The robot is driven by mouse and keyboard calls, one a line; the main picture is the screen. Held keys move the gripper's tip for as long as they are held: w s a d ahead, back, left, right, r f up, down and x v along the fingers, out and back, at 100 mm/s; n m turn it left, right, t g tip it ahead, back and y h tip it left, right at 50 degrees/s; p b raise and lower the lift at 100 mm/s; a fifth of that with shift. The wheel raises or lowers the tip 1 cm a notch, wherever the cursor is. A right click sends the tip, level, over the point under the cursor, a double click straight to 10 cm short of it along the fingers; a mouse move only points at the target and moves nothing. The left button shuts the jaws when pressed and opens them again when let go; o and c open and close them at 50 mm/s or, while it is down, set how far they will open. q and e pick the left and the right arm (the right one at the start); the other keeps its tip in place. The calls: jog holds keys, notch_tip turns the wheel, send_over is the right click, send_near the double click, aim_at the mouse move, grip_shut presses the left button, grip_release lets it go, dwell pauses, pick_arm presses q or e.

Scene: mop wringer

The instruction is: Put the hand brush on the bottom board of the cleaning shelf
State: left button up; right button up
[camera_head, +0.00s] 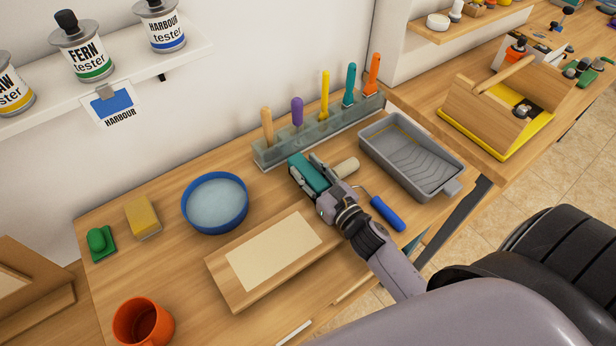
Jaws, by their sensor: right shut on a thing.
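My right gripper (322,190) is shut on a teal block-like thing (307,172), above the workbench in front of the tool rack. I cannot tell whether this teal thing is the hand brush; the fingers cover part of it. A small green thing with a rounded knob (101,241) lies at the bench's left end. No shelf that I can make out as the cleaning shelf is in view. My left gripper is not in view.
On the workbench (180,275) are a blue round bowl (215,203), a yellow sponge-like block (143,216), an orange mug (143,322), a board (215,268), a grey paint tray (412,158) and a blue-handled roller (387,213). The tool rack (320,134) stands behind; a white shelf (120,81) holds tins.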

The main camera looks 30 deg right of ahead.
aim_at(308, 171)
grip_shut()
jog(key=shift+r, duration=0.1)
notch_tip(308, 171, up, 20)
jog(key=p, duration=0.3)
pick_arm(q)
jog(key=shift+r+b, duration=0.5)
jog(key=shift+b, duration=0.55)
pick_arm(e)
jog(key=s+a+f+h, duration=0.1)
jog(key=s+a+f, duration=0.1)
jog(key=s, duration=0.4)
jog(key=s+a+f+m+h, duration=0.1)
jog(key=s+a+f, duration=0.2)
jog(key=s+f, duration=0.2)
jog(key=shift+s+m+h, duration=0.3)
jog(key=shift+s, duration=0.4)
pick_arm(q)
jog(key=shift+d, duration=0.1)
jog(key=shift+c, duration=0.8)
pick_arm(e)
jog(key=shift+d+f, duration=0.1)
jog(key=shift+d, duration=0.05)
